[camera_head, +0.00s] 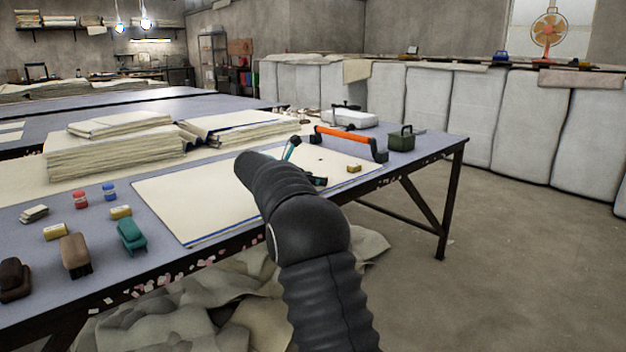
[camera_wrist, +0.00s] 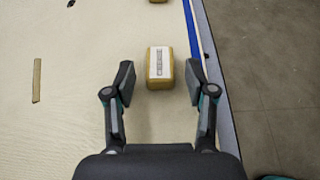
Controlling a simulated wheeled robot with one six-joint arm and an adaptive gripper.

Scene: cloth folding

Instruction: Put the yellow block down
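A yellow block (camera_wrist: 160,66) with a pale printed label lies between the two fingers of my gripper (camera_wrist: 160,82) in the wrist view. A narrow gap shows on each side of it, so the gripper is open around it. The block appears to be on the cream cloth (camera_wrist: 80,120). In the head view my arm hides most of the gripper (camera_head: 312,168) and the space between its fingers. A small yellow block (camera_head: 353,168) shows on the cloth just right of the gripper. Part of another block (camera_wrist: 158,1) shows at the wrist view's top edge.
The cloth's blue-striped edge runs close to the table's right edge (camera_wrist: 222,70). An orange-handled tool (camera_head: 345,138) and a dark green box (camera_head: 401,141) stand beyond. A thin brown strip (camera_wrist: 37,80) lies left. Cloth stacks (camera_head: 110,150), brushes and spools occupy the left side.

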